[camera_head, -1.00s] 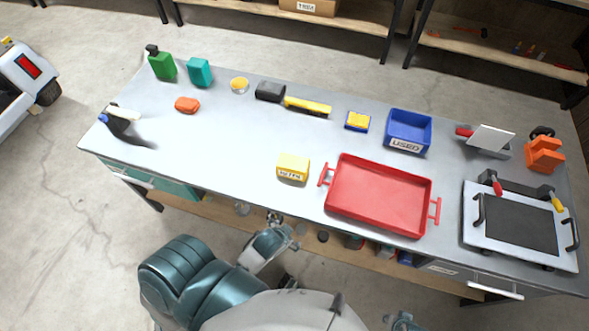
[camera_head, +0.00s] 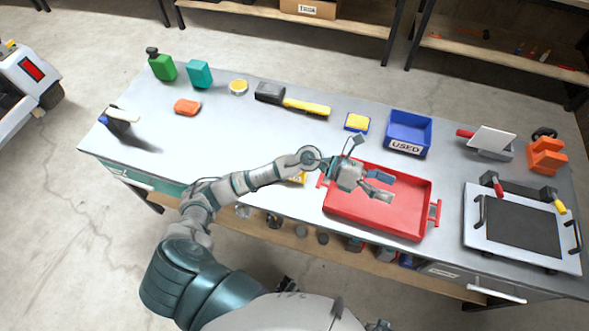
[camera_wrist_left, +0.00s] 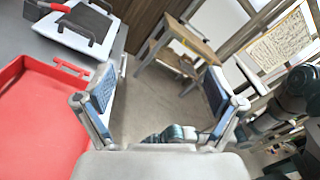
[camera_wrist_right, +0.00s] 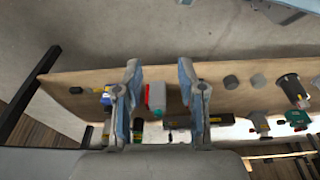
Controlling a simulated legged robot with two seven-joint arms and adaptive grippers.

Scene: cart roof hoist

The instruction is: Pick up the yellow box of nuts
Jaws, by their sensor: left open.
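The yellow box of nuts (camera_head: 299,178) is on the grey workbench, left of the red tray. In the head view my left forearm covers most of it, leaving a small yellow patch. My left gripper (camera_head: 379,184) is open and empty above the red tray, to the right of the box. In the left wrist view its fingers (camera_wrist_left: 160,95) are spread wide, with the tray at left and no nuts box visible. My right gripper (camera_wrist_right: 160,75) is open and empty in the right wrist view, facing a low shelf with several items.
The red tray (camera_head: 350,213) lies beside the box. A blue bin marked USED (camera_head: 405,146), a yellow-topped blue block (camera_head: 357,122) and a yellow-handled tool (camera_head: 307,106) stand farther back. A hotplate-like device (camera_head: 520,232) is at right. The left-middle bench is clear.

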